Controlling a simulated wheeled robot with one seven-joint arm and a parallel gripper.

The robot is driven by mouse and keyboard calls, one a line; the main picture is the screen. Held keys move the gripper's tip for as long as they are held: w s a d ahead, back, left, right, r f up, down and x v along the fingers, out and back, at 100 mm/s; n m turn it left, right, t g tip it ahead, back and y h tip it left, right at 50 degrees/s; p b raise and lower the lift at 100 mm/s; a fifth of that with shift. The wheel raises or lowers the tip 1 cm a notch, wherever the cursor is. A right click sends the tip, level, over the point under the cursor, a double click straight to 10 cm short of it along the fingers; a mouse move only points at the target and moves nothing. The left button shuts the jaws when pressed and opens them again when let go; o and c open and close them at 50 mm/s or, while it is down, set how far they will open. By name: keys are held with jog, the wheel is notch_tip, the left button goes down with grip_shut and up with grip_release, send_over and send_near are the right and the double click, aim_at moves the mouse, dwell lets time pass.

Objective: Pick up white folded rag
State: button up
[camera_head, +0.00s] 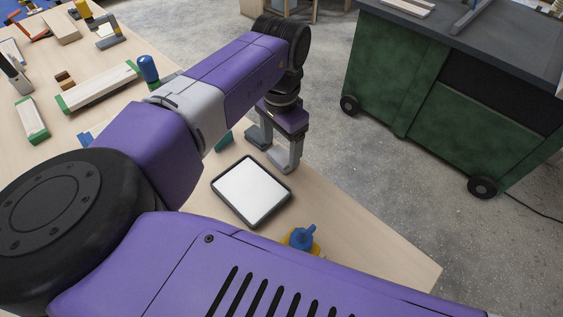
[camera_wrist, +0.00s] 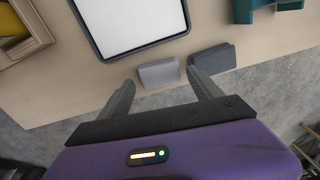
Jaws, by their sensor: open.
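The white folded rag (camera_wrist: 158,74) looks like a small, pale grey-white block on the table in the wrist view, close to the table edge. My gripper (camera_wrist: 161,80) is open, with one finger to the left of the rag and one to its right. The fingers look apart from it, and nothing is held. In the head view my gripper (camera_head: 277,152) points down at the table's far edge, and I cannot make out the rag there.
A dark grey folded item (camera_wrist: 212,60) lies just right of the rag, close to the right finger. A dark-rimmed tray with a white inside (camera_head: 250,191) lies nearby. A blue-and-yellow object (camera_head: 303,238) stands nearer. A green cabinet (camera_head: 440,85) stands across the floor.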

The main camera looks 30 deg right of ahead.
aim_at(282, 155)
notch_tip(282, 155, down, 3)
jog(key=b, duration=0.2)
jog(key=shift+f+b, duration=0.2)
jog(key=shift+b, duration=0.2)
jog(key=shift+c, duration=0.4)
jog(key=c, duration=1)
jog(key=shift+c, duration=0.2)
jog(key=shift+d+r, duration=0.1)
jog(key=shift+r, duration=0.1)
